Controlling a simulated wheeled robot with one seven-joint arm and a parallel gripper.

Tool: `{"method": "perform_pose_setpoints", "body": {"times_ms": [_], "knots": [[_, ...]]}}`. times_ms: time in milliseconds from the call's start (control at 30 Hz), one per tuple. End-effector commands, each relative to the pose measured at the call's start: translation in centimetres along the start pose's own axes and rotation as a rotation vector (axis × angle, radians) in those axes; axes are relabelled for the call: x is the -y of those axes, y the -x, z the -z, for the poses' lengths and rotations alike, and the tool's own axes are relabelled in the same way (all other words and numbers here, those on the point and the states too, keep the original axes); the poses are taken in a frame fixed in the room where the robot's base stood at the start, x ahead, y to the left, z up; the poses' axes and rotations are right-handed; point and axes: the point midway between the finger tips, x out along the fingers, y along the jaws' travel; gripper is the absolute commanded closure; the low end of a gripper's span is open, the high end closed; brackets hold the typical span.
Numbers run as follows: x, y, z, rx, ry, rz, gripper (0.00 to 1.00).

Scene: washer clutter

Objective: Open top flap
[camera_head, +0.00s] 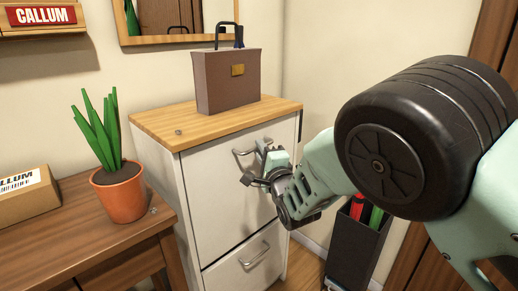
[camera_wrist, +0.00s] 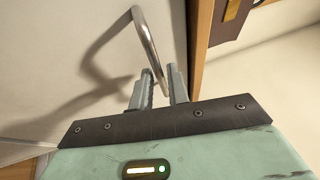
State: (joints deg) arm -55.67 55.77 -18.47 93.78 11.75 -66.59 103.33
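A white cabinet (camera_head: 218,200) with a wooden top has two front panels, each with a metal handle. The top flap's handle (camera_head: 247,148) is a curved bar, also seen close up in the wrist view (camera_wrist: 146,35). My gripper (camera_head: 257,164) is at the right part of this handle. In the wrist view my gripper (camera_wrist: 160,72) has its two fingers apart, with one end of the bar between them. Firm contact on both sides does not show. The top flap looks closed.
A brown briefcase (camera_head: 228,80) stands on the cabinet top. A potted plant (camera_head: 120,190) and a cardboard box (camera_head: 28,195) sit on the wooden desk (camera_head: 85,240) at left. A dark bin (camera_head: 355,245) stands right of the cabinet. The lower panel has its handle (camera_head: 255,256).

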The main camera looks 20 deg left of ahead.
Motion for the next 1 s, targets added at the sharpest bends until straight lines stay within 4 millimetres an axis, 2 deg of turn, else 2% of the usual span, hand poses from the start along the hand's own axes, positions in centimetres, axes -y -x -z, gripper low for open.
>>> {"method": "perform_pose_setpoints", "body": {"times_ms": [200, 467, 500, 567, 833, 1000], "knots": [[0.0, -1.5, -0.1, 0.001, 0.001, -0.001, 0.83], [0.0, -1.6, -0.1, 0.001, 0.0, -0.001, 0.83], [0.0, -1.6, -0.1, 0.001, 0.0, -0.001, 0.86], [0.0, -1.6, -0.1, 0.001, 0.0, -0.001, 1.0], [-0.1, -1.4, 0.1, 0.0, -0.001, 0.003, 1.0], [-0.4, -0.5, 0.5, -0.001, -0.013, 0.028, 1.0]]}}
